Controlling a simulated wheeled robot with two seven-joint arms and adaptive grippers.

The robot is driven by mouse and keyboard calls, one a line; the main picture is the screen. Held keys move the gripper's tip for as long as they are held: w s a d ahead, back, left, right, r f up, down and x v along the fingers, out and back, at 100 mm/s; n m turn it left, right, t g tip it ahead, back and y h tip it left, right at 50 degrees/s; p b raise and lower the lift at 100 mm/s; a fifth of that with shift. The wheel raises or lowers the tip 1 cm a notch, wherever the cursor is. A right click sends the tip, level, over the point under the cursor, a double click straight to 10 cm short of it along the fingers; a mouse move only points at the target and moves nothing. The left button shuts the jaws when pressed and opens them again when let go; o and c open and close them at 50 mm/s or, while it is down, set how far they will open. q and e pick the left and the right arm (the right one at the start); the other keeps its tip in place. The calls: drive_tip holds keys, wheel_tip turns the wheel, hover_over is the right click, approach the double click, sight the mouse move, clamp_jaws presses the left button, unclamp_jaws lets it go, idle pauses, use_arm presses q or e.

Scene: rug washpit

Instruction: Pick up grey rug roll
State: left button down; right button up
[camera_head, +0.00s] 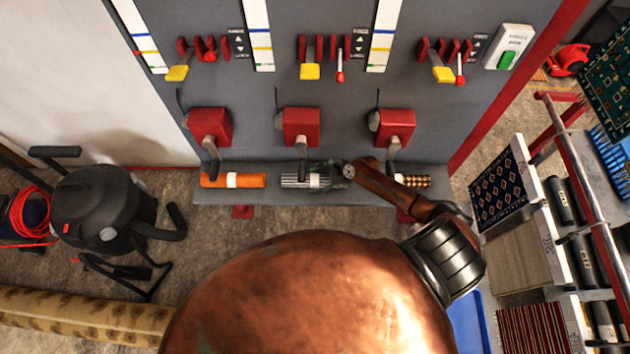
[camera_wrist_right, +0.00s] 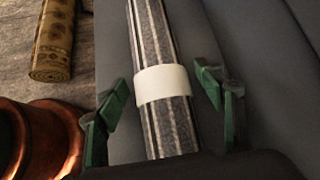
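The grey rug roll (camera_head: 296,181) lies on the low ledge below the grey panel, between an orange roll and a patterned roll. In the right wrist view the grey roll (camera_wrist_right: 151,35) has dark stripes and a white band (camera_wrist_right: 163,84) around it. My right gripper (camera_head: 331,174) is at the roll's right part in the head view, and it hides that end. In the wrist view the right gripper (camera_wrist_right: 160,90) is open, with one green finger on each side of the roll near the band and visible gaps. My left gripper is not in view.
The orange roll (camera_head: 215,180) lies left of the grey one. Red taps with metal spouts (camera_head: 301,127) hang above the ledge. A black vacuum (camera_head: 105,205) stands left; a rack (camera_head: 590,230) stands right.

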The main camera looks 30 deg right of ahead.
drive_tip(key=c, duration=1.4)
drive_tip(key=shift+c, duration=0.3)
drive_tip(key=shift+r, duration=0.1)
